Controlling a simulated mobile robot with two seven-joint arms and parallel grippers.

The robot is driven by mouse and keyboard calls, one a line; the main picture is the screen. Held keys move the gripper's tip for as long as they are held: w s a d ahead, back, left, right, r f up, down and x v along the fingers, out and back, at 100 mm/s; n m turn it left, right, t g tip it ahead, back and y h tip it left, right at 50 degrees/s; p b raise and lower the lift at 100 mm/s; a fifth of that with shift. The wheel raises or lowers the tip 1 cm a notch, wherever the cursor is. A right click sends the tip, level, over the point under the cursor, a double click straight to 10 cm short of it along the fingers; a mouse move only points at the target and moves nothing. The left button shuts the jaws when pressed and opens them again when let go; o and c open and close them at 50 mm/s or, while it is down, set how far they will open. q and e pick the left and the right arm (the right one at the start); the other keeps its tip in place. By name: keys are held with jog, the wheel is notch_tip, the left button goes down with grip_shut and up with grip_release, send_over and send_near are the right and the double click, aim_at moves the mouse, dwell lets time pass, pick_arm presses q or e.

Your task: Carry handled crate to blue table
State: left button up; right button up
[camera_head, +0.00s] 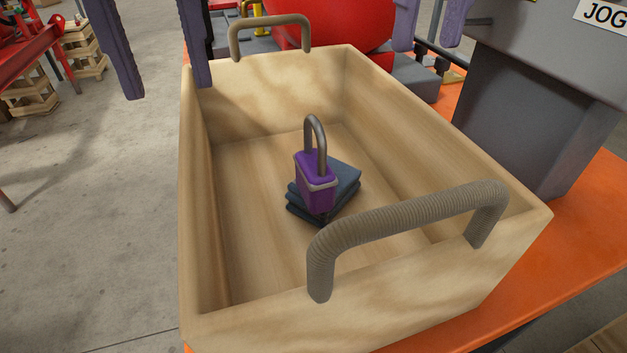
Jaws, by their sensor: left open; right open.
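The handled crate (270,318) is an open box of pale wood and fills the middle of the head view. It rests on an orange surface (590,215). One ridged grey-brown handle (410,219) arches over its near end and another (270,22) over its far end. My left gripper (168,91) is open at the far left corner; one finger overlaps the crate's rim there, and I cannot tell whether it touches. My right gripper (428,48) is open beyond the crate's far right side. Neither holds a handle. No blue table is in view.
A purple padlock (316,185) stands on folded dark cloth (342,178) inside the crate. A grey housing (540,110) marked JOG stands close on the right. A red rounded body (350,28) is behind the crate. Grey floor (90,210) lies open at left.

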aim_at(195, 162)
pick_arm(q)
notch_tip(195, 162, down, 10)
pick_arm(e)
notch_tip(195, 162, down, 10)
pick_arm(q)
grip_shut()
pick_arm(e)
grip_shut()
pick_arm(q)
jog(key=shift+r, duration=0.1)
pick_arm(e)
jog(key=shift+r, duration=0.1)
dwell(1.1)
